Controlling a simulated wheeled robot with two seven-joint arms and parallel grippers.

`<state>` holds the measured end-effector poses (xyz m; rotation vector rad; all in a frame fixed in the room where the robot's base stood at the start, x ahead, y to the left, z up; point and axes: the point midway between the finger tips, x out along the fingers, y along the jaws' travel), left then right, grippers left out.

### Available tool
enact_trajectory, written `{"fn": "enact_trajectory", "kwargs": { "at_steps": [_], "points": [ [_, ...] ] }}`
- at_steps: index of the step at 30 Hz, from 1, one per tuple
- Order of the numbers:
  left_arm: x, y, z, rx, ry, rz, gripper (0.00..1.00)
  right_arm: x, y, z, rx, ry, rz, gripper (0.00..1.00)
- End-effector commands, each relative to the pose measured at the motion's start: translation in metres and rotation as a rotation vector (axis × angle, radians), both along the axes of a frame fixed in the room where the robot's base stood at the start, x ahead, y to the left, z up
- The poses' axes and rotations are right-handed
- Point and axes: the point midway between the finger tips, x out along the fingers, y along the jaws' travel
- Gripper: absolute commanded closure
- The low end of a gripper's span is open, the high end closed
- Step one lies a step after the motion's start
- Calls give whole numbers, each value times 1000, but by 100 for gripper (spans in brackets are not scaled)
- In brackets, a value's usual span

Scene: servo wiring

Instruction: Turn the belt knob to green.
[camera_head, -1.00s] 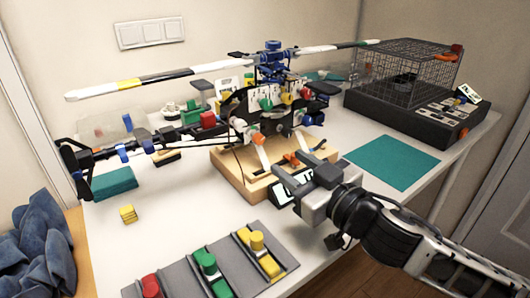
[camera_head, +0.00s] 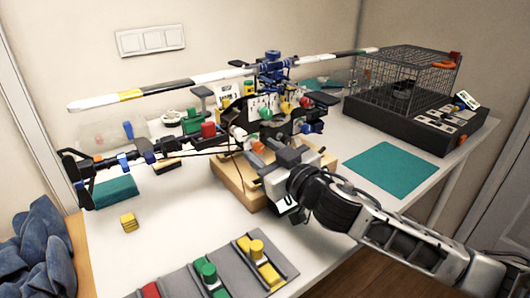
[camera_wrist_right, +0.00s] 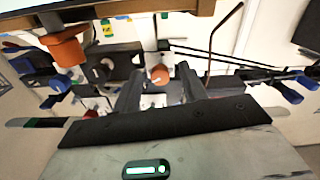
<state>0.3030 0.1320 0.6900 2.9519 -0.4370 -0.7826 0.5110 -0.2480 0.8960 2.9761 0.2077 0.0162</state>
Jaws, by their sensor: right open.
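A model helicopter (camera_head: 270,105) stands on a wooden stand (camera_head: 232,180) at the middle of the table. An orange knob (camera_head: 257,146) sits low on the helicopter's near side; I cannot tell if it is the belt knob, and no green mark is readable on it. My right gripper (camera_head: 268,163) is right in front of it, open. In the right wrist view an orange knob (camera_wrist_right: 159,75) lies between and beyond the two open fingers (camera_wrist_right: 158,92), apart from them. A larger orange-red part (camera_wrist_right: 66,47) is at the upper left there. My left gripper is not in view.
Near the front edge is a grey rack with yellow (camera_head: 257,249), green (camera_head: 208,272) and red (camera_head: 149,290) pieces. A wire cage on a black base (camera_head: 400,125) stands at the back right, and a teal mat (camera_head: 385,168) lies clear. The tail boom (camera_head: 150,155) extends left.

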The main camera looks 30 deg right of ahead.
Motion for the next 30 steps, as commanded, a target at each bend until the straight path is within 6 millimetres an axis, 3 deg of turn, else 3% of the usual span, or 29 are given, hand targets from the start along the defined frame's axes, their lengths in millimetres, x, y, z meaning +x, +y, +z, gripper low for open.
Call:
{"fn": "enact_trajectory", "kwargs": {
  "at_steps": [1, 5, 17, 30],
  "points": [
    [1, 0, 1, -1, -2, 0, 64, 0, 0, 0, 0, 0, 0, 63],
    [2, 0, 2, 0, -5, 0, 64, 0, 0, 0, 0, 0, 0, 99],
    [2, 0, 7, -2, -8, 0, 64, 0, 0, 1, -48, -7, -1, 100],
    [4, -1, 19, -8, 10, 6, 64, 0, -1, 3, -369, -50, -1, 100]
  ]
}}
